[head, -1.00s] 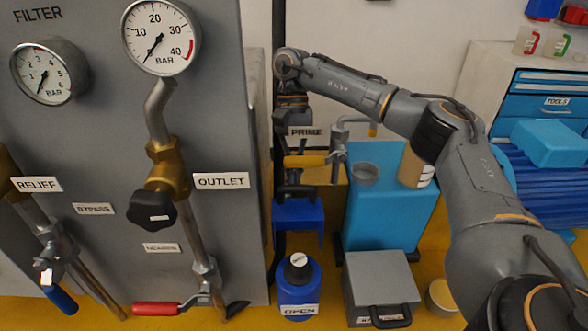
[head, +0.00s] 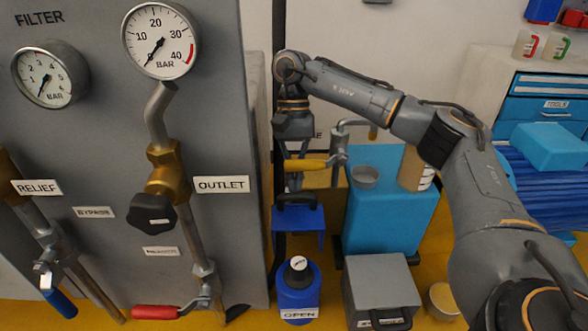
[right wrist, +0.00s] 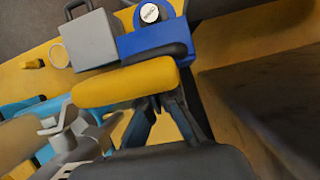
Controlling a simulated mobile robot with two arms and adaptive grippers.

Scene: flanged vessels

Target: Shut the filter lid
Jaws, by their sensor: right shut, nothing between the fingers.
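A grey cabinet (head: 90,130) marked FILTER fills the left of the head view. I cannot pick out a filter lid for certain in either view. My right gripper (head: 294,182) points down to the right of the cabinet, shut and empty. It is close to a yellow lever handle (head: 308,164) on a grey pipe fitting; whether they touch is unclear. In the right wrist view the yellow handle (right wrist: 120,85) crosses in front of the right gripper's fingers (right wrist: 165,105) and hides part of them. My left gripper is not in view.
Below stand a blue stand (head: 310,219) with a black handle, a blue bottle (head: 297,291) marked OPEN, and a grey box (head: 374,276). An OUTLET valve (head: 153,212) projects from the cabinet.

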